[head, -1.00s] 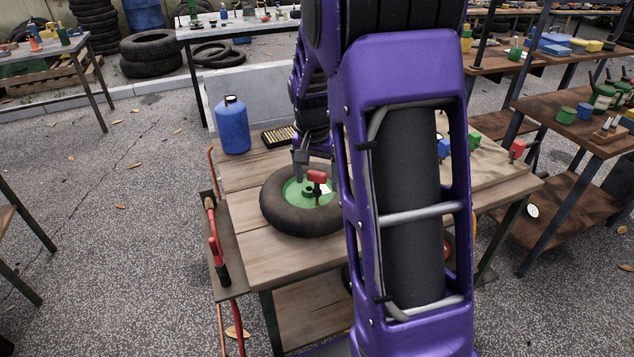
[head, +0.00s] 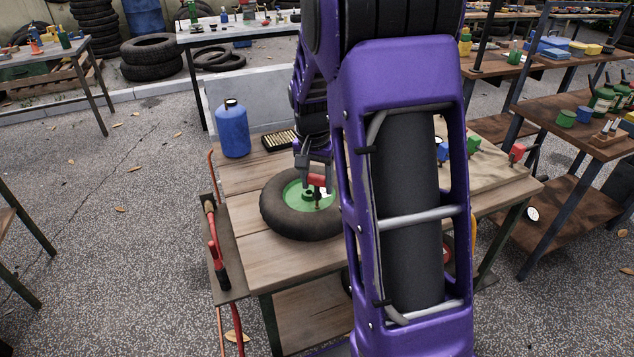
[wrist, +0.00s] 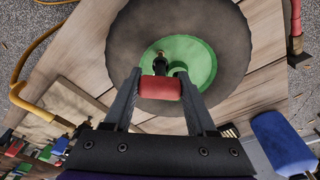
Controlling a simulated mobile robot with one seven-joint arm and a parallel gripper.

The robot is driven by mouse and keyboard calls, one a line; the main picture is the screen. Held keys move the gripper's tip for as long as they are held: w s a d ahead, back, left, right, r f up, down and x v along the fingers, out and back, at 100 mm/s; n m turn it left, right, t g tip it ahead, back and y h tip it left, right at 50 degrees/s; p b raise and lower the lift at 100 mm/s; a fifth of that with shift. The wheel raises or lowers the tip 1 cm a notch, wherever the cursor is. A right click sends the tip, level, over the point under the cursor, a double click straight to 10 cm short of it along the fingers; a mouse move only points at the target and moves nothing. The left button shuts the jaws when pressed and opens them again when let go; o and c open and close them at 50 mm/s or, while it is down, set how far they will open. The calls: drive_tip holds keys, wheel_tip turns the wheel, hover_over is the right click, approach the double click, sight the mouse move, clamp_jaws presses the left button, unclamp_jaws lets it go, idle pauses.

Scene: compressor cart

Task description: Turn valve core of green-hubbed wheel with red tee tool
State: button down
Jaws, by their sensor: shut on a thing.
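The wheel with a dark tyre (head: 285,225) and green hub (head: 292,196) lies flat on the wooden cart top. The red tee tool (head: 317,181) stands upright above the hub, its thin stem pointing down; I cannot tell whether its tip is seated on the valve core. My gripper (head: 314,174) is shut on its red handle. In the wrist view the red handle (wrist: 161,88) sits between the two fingers, with the green hub (wrist: 200,60) and a dark upright stem (wrist: 161,64) just beyond it. The valve core itself is hidden.
A blue canister (head: 232,130) and a case of small brass parts (head: 279,140) stand behind the wheel. Blue (head: 442,150), green (head: 474,143) and red (head: 517,152) tools stand on a board at the right. A red-handled hose (head: 214,250) lies along the cart's left side.

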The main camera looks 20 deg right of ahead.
sight(317, 176)
wheel_tip(317, 176, up, 15)
drive_tip(key=p, duration=0.6)
idle(0.3)
